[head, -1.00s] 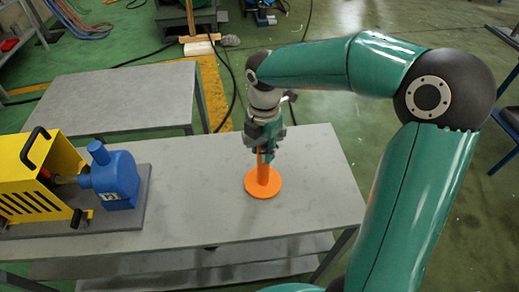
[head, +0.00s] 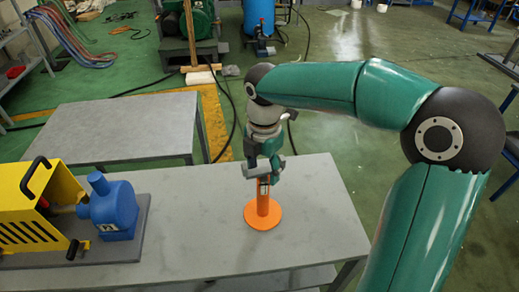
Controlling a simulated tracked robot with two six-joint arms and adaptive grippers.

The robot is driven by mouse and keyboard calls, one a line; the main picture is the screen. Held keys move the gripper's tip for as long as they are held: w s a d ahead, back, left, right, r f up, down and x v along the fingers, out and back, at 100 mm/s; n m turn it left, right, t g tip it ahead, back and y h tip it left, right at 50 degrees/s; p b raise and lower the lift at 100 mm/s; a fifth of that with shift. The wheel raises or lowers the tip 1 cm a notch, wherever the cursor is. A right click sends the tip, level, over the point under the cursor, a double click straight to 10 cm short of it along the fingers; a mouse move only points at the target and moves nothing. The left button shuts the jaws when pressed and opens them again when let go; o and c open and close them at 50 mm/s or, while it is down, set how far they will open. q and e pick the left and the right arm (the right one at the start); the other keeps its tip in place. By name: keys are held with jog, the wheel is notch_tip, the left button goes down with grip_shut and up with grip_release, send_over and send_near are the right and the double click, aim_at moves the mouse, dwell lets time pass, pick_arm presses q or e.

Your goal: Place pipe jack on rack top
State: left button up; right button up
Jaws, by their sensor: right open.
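The orange pipe jack (head: 262,212) stands upright on its round base on the grey rack top (head: 200,250), near the right part. My right gripper (head: 264,178) is at the upper end of the jack's post, pointing down, with its fingers open. The fingers and the wrist hide the top of the jack, and I cannot tell whether a finger still touches it. My left gripper is not in view.
A blue pump (head: 113,208) and a yellow slotted housing (head: 35,215) sit on a plate at the left of the rack top. A lower grey table (head: 125,125) stands behind. The surface around the jack is clear.

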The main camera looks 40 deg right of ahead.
notch_tip(320, 180, up, 8)
jog(key=shift+f, duration=0.1)
dwell(0.4)
jog(key=shift+p, duration=0.3)
